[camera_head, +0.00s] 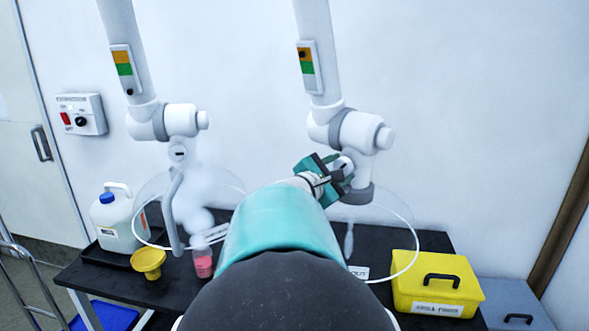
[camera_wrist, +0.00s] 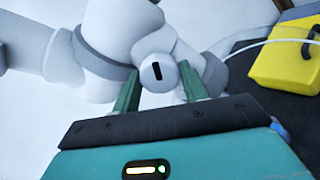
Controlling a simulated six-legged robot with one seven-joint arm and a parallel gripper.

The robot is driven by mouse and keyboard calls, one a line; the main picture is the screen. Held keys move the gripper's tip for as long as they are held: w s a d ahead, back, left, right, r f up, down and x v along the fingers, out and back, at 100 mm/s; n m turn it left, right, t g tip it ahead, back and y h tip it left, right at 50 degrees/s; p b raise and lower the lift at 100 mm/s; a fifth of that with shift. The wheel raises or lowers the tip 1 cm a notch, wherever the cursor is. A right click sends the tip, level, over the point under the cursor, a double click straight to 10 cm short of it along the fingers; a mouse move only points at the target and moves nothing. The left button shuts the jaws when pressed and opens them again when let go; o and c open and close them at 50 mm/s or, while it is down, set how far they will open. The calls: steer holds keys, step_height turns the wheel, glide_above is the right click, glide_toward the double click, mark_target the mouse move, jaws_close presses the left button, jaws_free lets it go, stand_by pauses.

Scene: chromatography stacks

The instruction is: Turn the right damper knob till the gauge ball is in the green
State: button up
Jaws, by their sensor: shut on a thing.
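The right damper knob (camera_wrist: 158,75) is a round white knob with a black mark, close to upright in the wrist view. It sits on the right extraction arm's joint; in the head view my gripper mostly hides it. My gripper (camera_wrist: 160,86) has its green fingers on either side of the knob and is shut on it. My gripper also shows in the head view (camera_head: 335,173). The right gauge (camera_head: 307,68) is a strip on the tube, orange above green. Its dark ball (camera_head: 303,54) appears in the orange part.
The left extraction arm (camera_head: 165,122) has its own gauge (camera_head: 123,70). On the black bench (camera_head: 432,240) are a white jug (camera_head: 117,225), a yellow funnel (camera_head: 148,260), a pink-filled bottle (camera_head: 203,264) and a yellow case (camera_head: 437,285). White tubing loops beside my arm.

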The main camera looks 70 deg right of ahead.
steer(key=shift+s+m, duration=0.1)
steer(key=shift+m, duration=0.6)
steer(key=o, duration=1)
